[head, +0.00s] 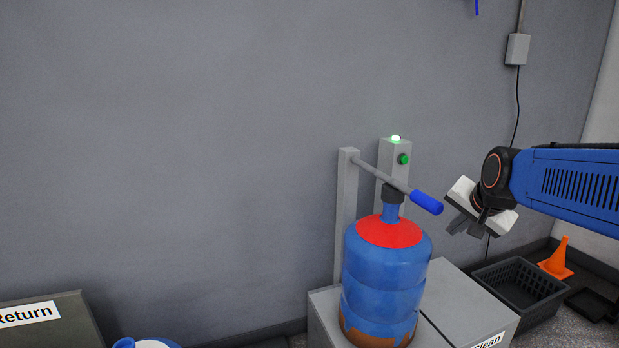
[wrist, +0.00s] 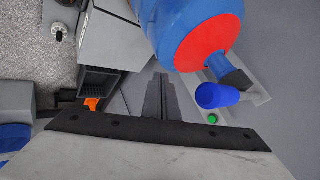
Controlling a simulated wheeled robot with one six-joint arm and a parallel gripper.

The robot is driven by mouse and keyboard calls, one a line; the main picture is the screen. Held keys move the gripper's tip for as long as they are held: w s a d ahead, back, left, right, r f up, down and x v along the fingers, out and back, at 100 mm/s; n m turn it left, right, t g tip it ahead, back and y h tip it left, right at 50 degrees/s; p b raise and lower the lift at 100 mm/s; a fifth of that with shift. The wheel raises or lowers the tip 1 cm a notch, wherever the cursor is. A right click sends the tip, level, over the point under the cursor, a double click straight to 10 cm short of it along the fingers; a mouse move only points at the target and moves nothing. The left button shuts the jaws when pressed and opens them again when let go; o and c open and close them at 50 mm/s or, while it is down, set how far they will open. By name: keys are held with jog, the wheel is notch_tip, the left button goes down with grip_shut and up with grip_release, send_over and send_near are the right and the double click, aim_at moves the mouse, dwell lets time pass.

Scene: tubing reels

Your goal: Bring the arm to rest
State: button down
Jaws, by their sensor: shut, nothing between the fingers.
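My gripper (head: 460,222) is at the end of my blue arm, on the right of the head view. It is shut and empty, in the air to the right of the blue lever handle (head: 426,202) and apart from it. In the wrist view my shut gripper fingers (wrist: 161,97) show at the middle. The blue handle (wrist: 217,96) is to their right there, and a large blue bottle (wrist: 185,25) with a red top is above right. In the head view the bottle (head: 385,278) stands upright on the grey "Clean" stand, under the lever.
A grey post with a green button (head: 403,159) and a lit green lamp stands behind the bottle. A black basket (head: 520,285) and an orange cone (head: 556,259) are on the floor at right. A "Return" box (head: 50,330) is at lower left. The wall area at left is clear.

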jog(key=s+a+f+n+g, duration=0.1)
jog(key=s+a+f+n, duration=0.1)
jog(key=s, duration=0.6)
jog(key=s+a+f+n+g, duration=0.1)
jog(key=s+f+n, duration=0.3)
jog(key=s, duration=0.5)
jog(key=s+a+f+n+g, duration=0.1)
jog(key=s+a+f+n, duration=0.2)
jog(key=s+f, duration=0.3)
jog(key=s, duration=0.2)
jog(key=shift+s+y, duration=0.3)
